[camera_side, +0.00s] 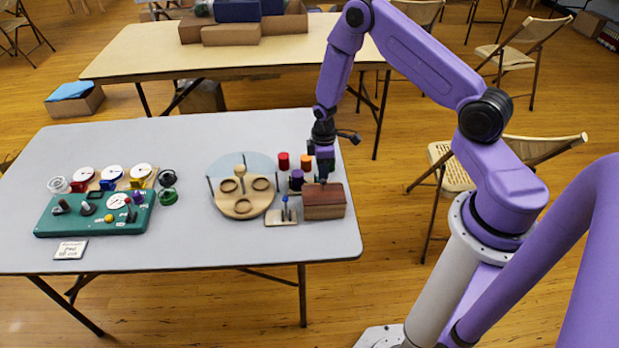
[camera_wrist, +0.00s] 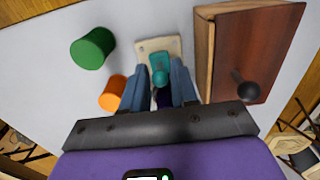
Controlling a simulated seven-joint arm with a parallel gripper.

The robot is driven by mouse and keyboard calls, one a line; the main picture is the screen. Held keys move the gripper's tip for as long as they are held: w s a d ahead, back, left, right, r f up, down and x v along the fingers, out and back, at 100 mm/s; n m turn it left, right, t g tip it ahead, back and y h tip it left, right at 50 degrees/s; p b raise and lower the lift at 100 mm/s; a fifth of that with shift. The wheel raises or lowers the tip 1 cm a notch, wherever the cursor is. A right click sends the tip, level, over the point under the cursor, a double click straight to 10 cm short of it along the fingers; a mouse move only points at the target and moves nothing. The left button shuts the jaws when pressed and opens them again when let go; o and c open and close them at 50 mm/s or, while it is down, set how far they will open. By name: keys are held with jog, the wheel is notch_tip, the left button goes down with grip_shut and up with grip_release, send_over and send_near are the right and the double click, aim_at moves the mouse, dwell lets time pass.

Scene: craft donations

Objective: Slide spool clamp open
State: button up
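In the wrist view, a teal clamp-like piece with a rounded knob (camera_wrist: 160,72) sits on a small pale wooden base (camera_wrist: 172,43). I take it to be the spool clamp. My gripper (camera_wrist: 160,88) has its two blue-grey fingers apart, one on each side of the teal piece; I cannot tell whether they touch it. A dark purple thing between the fingers is mostly hidden. In the side view, my gripper (camera_side: 323,176) points down just behind the brown box (camera_side: 324,203). The teal piece cannot be made out there.
The box with a black knob (camera_wrist: 244,88) stands close on the right in the wrist view; green (camera_wrist: 93,48) and orange (camera_wrist: 112,94) spools stand left. A round wooden tray (camera_side: 244,207), a small board with a blue post (camera_side: 281,219) and a green board (camera_side: 96,226) are left.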

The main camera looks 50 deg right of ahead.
jog(key=shift+o, duration=0.5)
jog(key=shift+w+r, duration=0.1)
jog(key=shift+r, duration=3.65)
